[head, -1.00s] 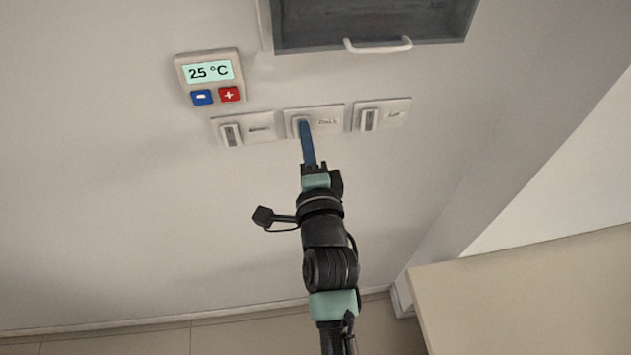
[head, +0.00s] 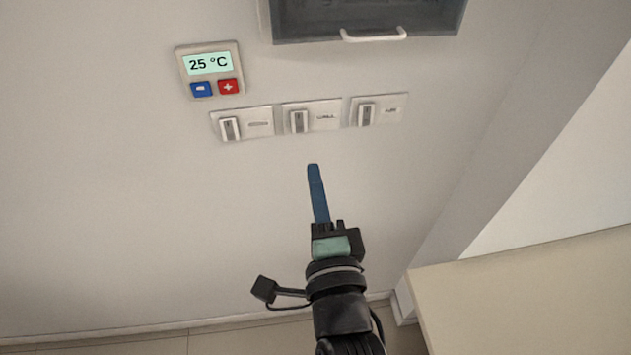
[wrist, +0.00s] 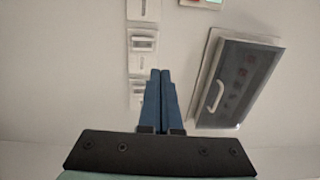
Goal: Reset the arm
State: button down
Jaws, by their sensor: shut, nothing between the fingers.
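My gripper (head: 314,170) is shut and empty, its blue fingers together. In the head view it points up toward the wall, just below the middle switch (head: 299,121), with a visible gap between the fingertips and the switch plate. The gripper also shows in the wrist view (wrist: 160,73), its two blue fingers side by side. The middle switch has a plate with blurred lettering. A left switch (head: 229,128) and a right switch (head: 366,114) sit on either side of it in a row.
A thermostat (head: 208,66) reading 25 °C, with blue and red buttons, is above left. A dark-fronted cabinet (head: 365,15) with a white handle (head: 373,36) is above. A beige counter (head: 530,290) stands at lower right. The wall at left is bare.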

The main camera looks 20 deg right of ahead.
jog(key=shift+s+r, duration=0.1)
jog(key=shift+s, duration=0.1)
jog(key=w+a+r+n+t+y+b, duration=0.1)
jog(key=w+a+r+n+t, duration=0.15)
jog(key=r+n, duration=0.45)
jog(key=w+a+r+n+t+y+b, duration=0.2)
jog(key=a+r+n, duration=0.2)
jog(key=r, duration=0.8)
jog(key=s+a+r+n+t+y+b, duration=0.1)
jog(key=s+a+r+n, duration=0.3)
jog(key=r, duration=0.5)
jog(key=s+a+r+n+t+y, duration=0.1)
jog(key=s+a+r+n+t, duration=0.3)
jog(key=r, duration=0.5)
jog(key=shift+n+b, duration=0.35)
jog(key=shift+n, duration=0.75)
